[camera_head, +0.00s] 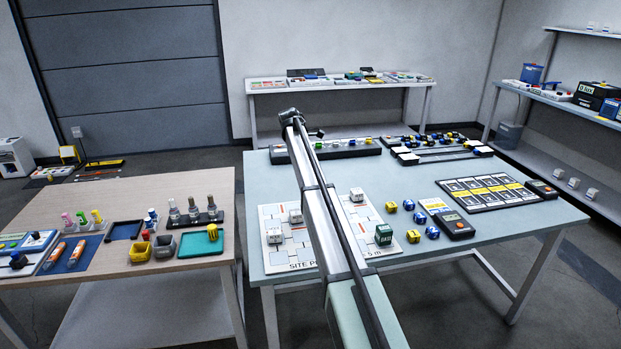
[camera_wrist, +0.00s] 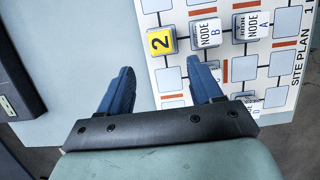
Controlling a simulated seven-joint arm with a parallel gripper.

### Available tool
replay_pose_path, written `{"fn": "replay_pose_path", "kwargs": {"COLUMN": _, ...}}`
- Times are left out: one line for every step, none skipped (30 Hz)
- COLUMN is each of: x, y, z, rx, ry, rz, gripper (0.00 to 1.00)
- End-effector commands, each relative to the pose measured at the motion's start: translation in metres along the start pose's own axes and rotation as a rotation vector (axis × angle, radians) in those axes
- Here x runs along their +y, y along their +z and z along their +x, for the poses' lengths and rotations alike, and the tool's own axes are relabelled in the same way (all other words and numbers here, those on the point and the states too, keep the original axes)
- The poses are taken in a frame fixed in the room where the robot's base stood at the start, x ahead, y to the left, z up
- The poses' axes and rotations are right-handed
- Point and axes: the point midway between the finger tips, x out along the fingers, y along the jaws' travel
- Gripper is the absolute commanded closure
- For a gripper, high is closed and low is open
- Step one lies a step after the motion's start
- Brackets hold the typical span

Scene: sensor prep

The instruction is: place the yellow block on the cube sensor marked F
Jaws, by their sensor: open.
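A white cube marked NODE A (camera_wrist: 252,26) is right of NODE B. Another white cube is partly hidden by my gripper. No F marking is legible. My gripper (camera_wrist: 162,82) is open and empty, its fingers below the yellow block in the picture.
The site-plan board (camera_head: 305,252) holds white cubes (camera_head: 274,236) and a dark green cube (camera_head: 384,234). Blue blocks (camera_head: 432,233) and a handheld meter (camera_head: 455,225) lie to its right. My arm hides the board's middle. The table's front right is clear.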

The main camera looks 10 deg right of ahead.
Motion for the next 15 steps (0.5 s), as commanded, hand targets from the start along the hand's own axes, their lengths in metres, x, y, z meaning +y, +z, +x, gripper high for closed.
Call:
{"fn": "replay_pose_path", "kwargs": {"x": 0.001, "y": 0.000, "z": -0.007, "rx": 0.000, "ry": 0.000, "rz": 0.000, "gripper": 0.35}}
{"fn": "replay_pose_path", "kwargs": {"x": 0.000, "y": 0.000, "z": -0.010, "rx": 0.000, "ry": 0.000, "rz": 0.000, "gripper": 0.35}}
{"fn": "replay_pose_path", "kwargs": {"x": 0.000, "y": 0.000, "z": -0.013, "rx": 0.000, "ry": -0.001, "rz": 0.000, "gripper": 0.35}}
{"fn": "replay_pose_path", "kwargs": {"x": 0.000, "y": 0.000, "z": -0.016, "rx": 0.000, "ry": -0.001, "rz": 0.000, "gripper": 0.35}}
{"fn": "replay_pose_path", "kwargs": {"x": 0.000, "y": 0.000, "z": -0.018, "rx": 0.000, "ry": -0.001, "rz": 0.000, "gripper": 0.35}}
{"fn": "replay_pose_path", "kwargs": {"x": 0.000, "y": 0.000, "z": -0.020, "rx": 0.000, "ry": -0.001, "rz": 0.000, "gripper": 0.35}}
{"fn": "replay_pose_path", "kwargs": {"x": 0.000, "y": 0.000, "z": -0.021, "rx": 0.000, "ry": 0.000, "rz": 0.000, "gripper": 0.35}}
{"fn": "replay_pose_path", "kwargs": {"x": 0.000, "y": 0.000, "z": -0.022, "rx": 0.000, "ry": 0.000, "rz": 0.000, "gripper": 0.35}}
{"fn": "replay_pose_path", "kwargs": {"x": 0.000, "y": 0.000, "z": -0.023, "rx": 0.000, "ry": -0.001, "rz": 0.000, "gripper": 0.35}}
{"fn": "replay_pose_path", "kwargs": {"x": 0.000, "y": 0.000, "z": -0.024, "rx": 0.000, "ry": -0.001, "rz": 0.000, "gripper": 0.35}}
{"fn": "replay_pose_path", "kwargs": {"x": 0.000, "y": 0.000, "z": -0.024, "rx": 0.000, "ry": -0.001, "rz": 0.000, "gripper": 0.35}}
{"fn": "replay_pose_path", "kwargs": {"x": 0.000, "y": 0.000, "z": -0.024, "rx": 0.000, "ry": -0.001, "rz": 0.000, "gripper": 0.35}}
{"fn": "replay_pose_path", "kwargs": {"x": 0.000, "y": 0.000, "z": -0.024, "rx": 0.000, "ry": -0.001, "rz": 0.000, "gripper": 0.35}}
{"fn": "replay_pose_path", "kwargs": {"x": 0.000, "y": 0.000, "z": -0.024, "rx": 0.000, "ry": -0.001, "rz": 0.000, "gripper": 0.35}}
{"fn": "replay_pose_path", "kwargs": {"x": 0.000, "y": 0.000, "z": -0.024, "rx": 0.000, "ry": -0.001, "rz": 0.000, "gripper": 0.35}}
